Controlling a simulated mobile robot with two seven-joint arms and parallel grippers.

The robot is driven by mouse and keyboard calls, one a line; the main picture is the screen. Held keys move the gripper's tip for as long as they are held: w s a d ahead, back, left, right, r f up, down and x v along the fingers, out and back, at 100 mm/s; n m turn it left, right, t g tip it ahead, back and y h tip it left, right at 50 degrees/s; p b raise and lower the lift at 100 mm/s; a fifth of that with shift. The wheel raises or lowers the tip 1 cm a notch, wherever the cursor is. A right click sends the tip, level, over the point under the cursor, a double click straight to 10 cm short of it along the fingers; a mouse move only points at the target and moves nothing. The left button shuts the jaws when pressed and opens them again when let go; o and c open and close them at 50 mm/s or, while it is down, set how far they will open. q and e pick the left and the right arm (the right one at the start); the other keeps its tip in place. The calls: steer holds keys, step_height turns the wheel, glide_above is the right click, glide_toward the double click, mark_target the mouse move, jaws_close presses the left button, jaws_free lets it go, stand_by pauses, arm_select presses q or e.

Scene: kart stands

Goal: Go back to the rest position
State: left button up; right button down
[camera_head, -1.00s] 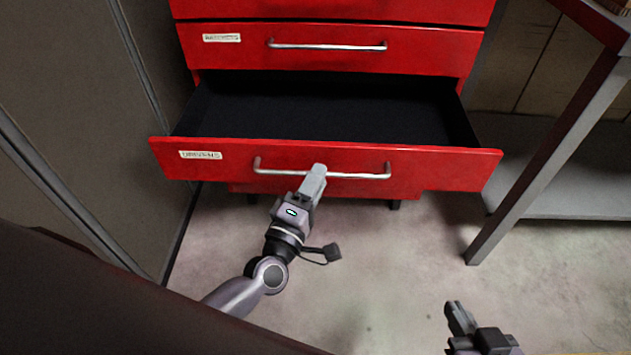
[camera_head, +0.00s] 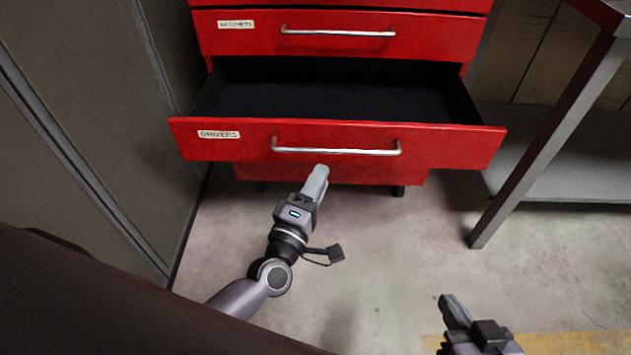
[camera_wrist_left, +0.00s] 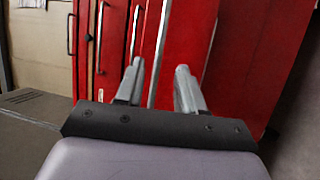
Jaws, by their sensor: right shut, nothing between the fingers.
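The red cabinet's lower drawer (camera_head: 450,146), labelled DRIVERS, stands pulled out, and its dark inside looks empty. Its silver bar handle (camera_head: 335,151) is clear of my fingers. My left gripper (camera_head: 317,178) is just below and in front of this handle in the head view. In the left wrist view its two fingers (camera_wrist_left: 160,85) are apart with nothing held, and the handle (camera_wrist_left: 158,55) shows beyond the gap. My right gripper (camera_head: 452,306) is low at the right over the floor, shut and empty.
The upper drawer (camera_head: 435,37) is closed. A grey panel (camera_head: 85,90) stands close on the left. A metal table leg (camera_head: 535,150) and a low grey shelf (camera_head: 585,165) are at the right. Bare concrete floor (camera_head: 400,250) lies in front, with a yellow stripe (camera_head: 590,343).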

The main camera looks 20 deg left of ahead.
arm_select(q)
steer(key=shift+s, duration=0.45)
arm_select(e)
steer(key=shift+s+a, duration=0.2)
steer(key=shift+s, duration=0.3)
steer(key=shift+w+d, duration=0.1)
steer(key=shift+w, duration=0.05)
